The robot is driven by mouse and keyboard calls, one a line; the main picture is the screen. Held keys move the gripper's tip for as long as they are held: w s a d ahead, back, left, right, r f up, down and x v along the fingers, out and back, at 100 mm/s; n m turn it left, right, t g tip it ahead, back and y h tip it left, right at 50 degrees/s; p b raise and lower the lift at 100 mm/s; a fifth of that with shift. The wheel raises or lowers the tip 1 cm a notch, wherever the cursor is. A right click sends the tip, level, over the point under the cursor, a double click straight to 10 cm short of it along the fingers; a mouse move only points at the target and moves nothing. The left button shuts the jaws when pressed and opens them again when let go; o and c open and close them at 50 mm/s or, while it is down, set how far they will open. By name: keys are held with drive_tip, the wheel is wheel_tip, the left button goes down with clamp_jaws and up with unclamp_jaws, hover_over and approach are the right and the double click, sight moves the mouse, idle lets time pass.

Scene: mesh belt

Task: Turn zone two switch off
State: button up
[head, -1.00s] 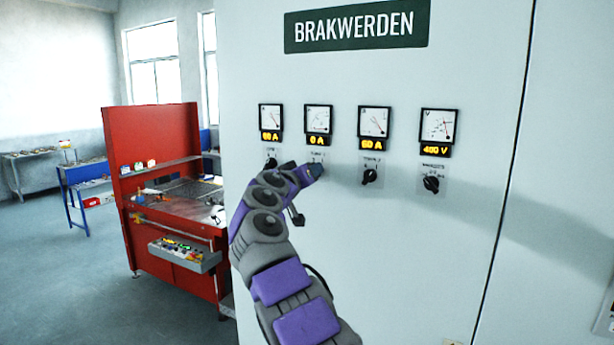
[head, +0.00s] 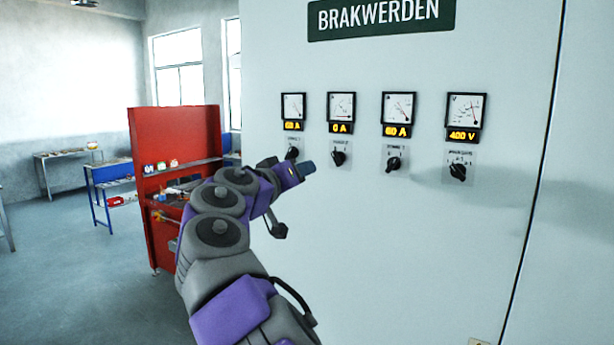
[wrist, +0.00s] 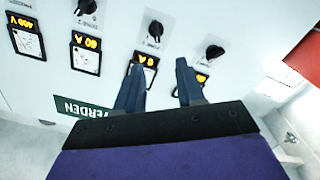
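The grey cabinet front carries a row of black rotary switches, each below a meter. The second switch from the left (head: 339,158), which I take for zone two, is below a meter reading 0 A (head: 341,128); its label is too small to read surely. In the wrist view, which is upside down, this switch (wrist: 155,30) stands clear beyond my fingertips, its handle roughly upright. My gripper (head: 306,169) is left of and a little below it, apart from it. In the wrist view my gripper (wrist: 158,75) has its two fingers spread with nothing between them.
The first switch (head: 292,153) is just above my gripper, under a lit meter. The third (head: 394,163) and fourth (head: 458,171) switches are to the right. A red workbench (head: 178,135) stands left of the cabinet. The lower cabinet front is bare.

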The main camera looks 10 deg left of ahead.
drive_tip(key=shift+v, duration=1.05)
drive_tip(key=shift+f, duration=0.1)
